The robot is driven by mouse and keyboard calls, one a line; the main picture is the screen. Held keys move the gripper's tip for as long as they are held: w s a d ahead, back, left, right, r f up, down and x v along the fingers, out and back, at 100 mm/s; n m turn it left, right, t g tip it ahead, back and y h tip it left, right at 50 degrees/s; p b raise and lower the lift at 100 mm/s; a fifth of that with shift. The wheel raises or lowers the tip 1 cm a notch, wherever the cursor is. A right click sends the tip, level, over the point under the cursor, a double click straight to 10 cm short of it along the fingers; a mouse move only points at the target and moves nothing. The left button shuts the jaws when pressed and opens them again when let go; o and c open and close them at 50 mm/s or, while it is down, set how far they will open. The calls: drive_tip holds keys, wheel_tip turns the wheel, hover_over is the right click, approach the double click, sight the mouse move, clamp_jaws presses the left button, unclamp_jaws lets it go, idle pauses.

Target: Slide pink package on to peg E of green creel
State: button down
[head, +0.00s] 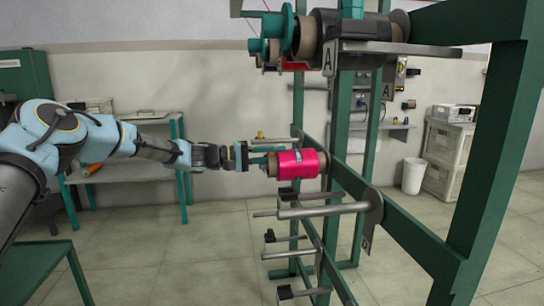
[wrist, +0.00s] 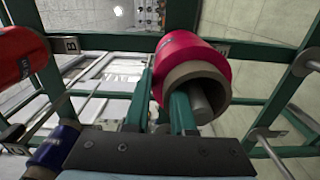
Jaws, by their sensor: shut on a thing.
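The pink package (head: 297,164), a cylinder on a brown tube, lies level at the green creel (head: 400,225) in the head view. My gripper (head: 263,160) is shut on its near tube end from the left. In the wrist view the pink package (wrist: 193,55) shows its open tube end, with one finger at the bore and the other along the outside; my gripper (wrist: 168,85) partly hides it. A grey peg (wrist: 200,100) shows inside the tube.
Bare pegs (head: 325,210) stick out leftward below the package, by a plate that seems marked D. In the wrist view, a red package (wrist: 20,57) and a blue one (wrist: 55,145) are at left.

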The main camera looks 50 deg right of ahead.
drive_tip(key=shift+s+f+b, duration=0.15)
drive_tip(key=shift+f+b, duration=0.15)
drive_tip(key=shift+f, duration=0.3)
drive_tip(key=shift+s+f+b, duration=0.15)
drive_tip(key=shift+f+b, duration=0.15)
drive_tip(key=shift+f, duration=0.3)
drive_tip(key=c, duration=1)
unclamp_jaws()
drive_tip(key=shift+o, duration=1.4)
drive_tip(key=shift+w+a, duration=0.15)
drive_tip(key=shift+w, duration=0.05)
drive_tip(key=shift+o, duration=0.2)
drive_tip(key=r+b+v, duration=0.1)
drive_tip(key=v, duration=0.9)
drive_tip(key=shift+w+r, duration=0.2)
drive_tip(key=shift+w, duration=0.05)
drive_tip(key=shift+w+a+r, duration=0.15)
drive_tip(key=shift+r, duration=0.25)
drive_tip(key=shift+a, duration=0.1)
